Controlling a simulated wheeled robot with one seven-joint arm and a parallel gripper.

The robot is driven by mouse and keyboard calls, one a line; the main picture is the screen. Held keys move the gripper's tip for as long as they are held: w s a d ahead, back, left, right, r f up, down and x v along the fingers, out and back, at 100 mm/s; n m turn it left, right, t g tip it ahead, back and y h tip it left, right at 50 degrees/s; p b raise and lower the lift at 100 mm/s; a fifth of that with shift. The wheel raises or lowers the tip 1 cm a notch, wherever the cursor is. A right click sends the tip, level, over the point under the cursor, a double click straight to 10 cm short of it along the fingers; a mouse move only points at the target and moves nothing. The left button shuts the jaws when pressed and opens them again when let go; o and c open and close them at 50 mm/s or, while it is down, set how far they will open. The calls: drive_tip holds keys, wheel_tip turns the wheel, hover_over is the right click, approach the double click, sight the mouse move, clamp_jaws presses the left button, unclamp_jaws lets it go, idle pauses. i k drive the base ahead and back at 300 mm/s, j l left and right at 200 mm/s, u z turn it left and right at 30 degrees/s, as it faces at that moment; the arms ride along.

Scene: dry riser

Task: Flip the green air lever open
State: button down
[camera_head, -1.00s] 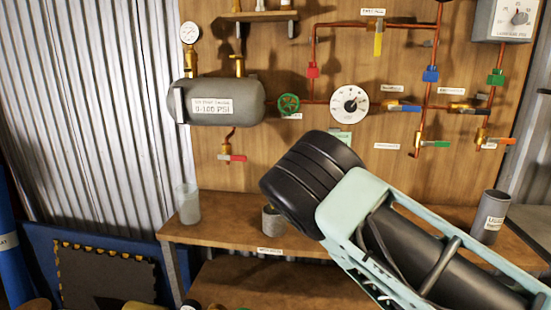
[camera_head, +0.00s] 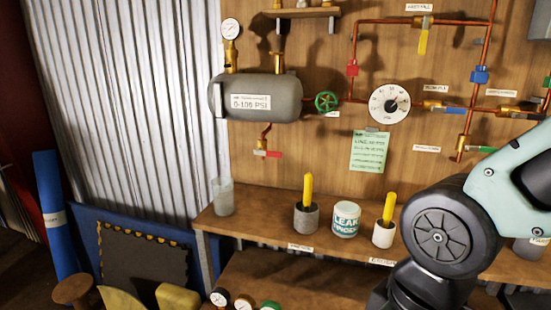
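The copper drop valve (camera_head: 463,146) hangs from the pipework at the right of the board. Its green lever (camera_head: 484,150) points right, roughly level, and its right end is hidden behind or close to my arm. My arm covers the lower right of the view with pale green and black links. My gripper cannot be made out in this view. A green handwheel (camera_head: 327,102) sits between the grey tank (camera_head: 262,98) and the round white dial (camera_head: 389,104).
A blue lever (camera_head: 442,108), yellow lever (camera_head: 422,41) and red tank lever (camera_head: 274,154) are also on the plumbing. Below, the shelf (camera_head: 262,226) holds a clear cup (camera_head: 223,196), a leak tin (camera_head: 345,219) and two pots with yellow sticks (camera_head: 306,216), (camera_head: 384,231).

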sight(480, 148)
drive_tip(key=z, duration=0.8)
